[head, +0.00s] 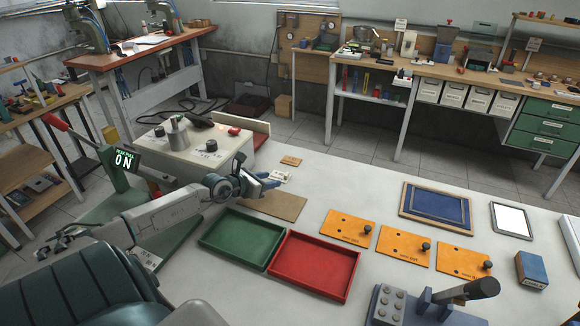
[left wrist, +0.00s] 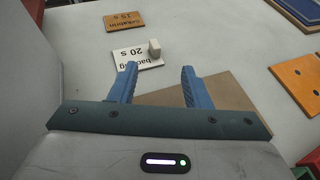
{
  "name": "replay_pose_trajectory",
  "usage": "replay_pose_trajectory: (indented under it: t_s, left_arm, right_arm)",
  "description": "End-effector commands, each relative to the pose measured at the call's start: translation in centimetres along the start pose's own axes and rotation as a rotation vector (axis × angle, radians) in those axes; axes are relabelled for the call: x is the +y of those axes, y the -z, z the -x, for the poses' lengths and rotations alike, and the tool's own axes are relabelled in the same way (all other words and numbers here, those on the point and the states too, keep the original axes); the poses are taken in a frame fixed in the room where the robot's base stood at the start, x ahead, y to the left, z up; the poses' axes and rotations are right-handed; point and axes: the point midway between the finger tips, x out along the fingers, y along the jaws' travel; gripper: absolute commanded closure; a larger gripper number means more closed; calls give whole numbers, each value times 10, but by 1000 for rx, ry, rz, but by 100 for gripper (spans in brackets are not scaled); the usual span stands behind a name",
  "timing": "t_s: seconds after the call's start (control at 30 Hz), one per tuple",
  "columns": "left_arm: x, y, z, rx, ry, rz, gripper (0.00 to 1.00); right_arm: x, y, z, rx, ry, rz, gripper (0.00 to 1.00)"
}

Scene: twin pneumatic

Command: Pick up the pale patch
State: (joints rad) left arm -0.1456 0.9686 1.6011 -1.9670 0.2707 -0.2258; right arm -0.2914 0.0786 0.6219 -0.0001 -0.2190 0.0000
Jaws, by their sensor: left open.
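A small pale block (left wrist: 154,48), which looks like the pale patch, stands at the right end of a white card (left wrist: 130,57) lettered "20 s" on the pale table. My left gripper (left wrist: 158,74) is open with blue fingers, and nothing is between them. The block lies just beyond the fingertips, roughly in line with the gap, and does not appear to be touched. In the head view the left gripper (head: 268,180) is close to the white card (head: 281,176); the block is too small there to make out clearly. My right gripper is not in view.
A brown board (head: 276,206) lies under the gripper. A wooden label (head: 291,161) lies beyond the card. Green (head: 205,240) and red (head: 335,284) trays are nearer. Orange plates (head: 347,228) with black knobs lie to the right. A white machine (head: 196,158) stands left.

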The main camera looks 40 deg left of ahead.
Motion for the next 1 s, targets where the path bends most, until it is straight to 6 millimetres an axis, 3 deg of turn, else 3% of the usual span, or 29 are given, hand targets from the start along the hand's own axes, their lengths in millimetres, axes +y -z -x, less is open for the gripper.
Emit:
replay_pose_trajectory:
  t_s: [0.1, 0.27, 0.47, 0.8, 1.0]
  left_arm:
    - [1, 1, -8, -3, -2, 5, 57]
    - [1, 0, -20, -2, -1, 3, 57]
    - [3, 0, -32, -2, -2, 5, 57]
    - [8, 1, -70, -2, 0, 5, 57]
    - [8, 2, -75, 0, 0, 1, 57]
  right_arm:
    - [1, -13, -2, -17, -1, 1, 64]
    - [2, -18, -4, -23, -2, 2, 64]
    - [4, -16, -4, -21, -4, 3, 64]
    - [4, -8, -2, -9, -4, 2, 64]
    - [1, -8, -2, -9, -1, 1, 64]
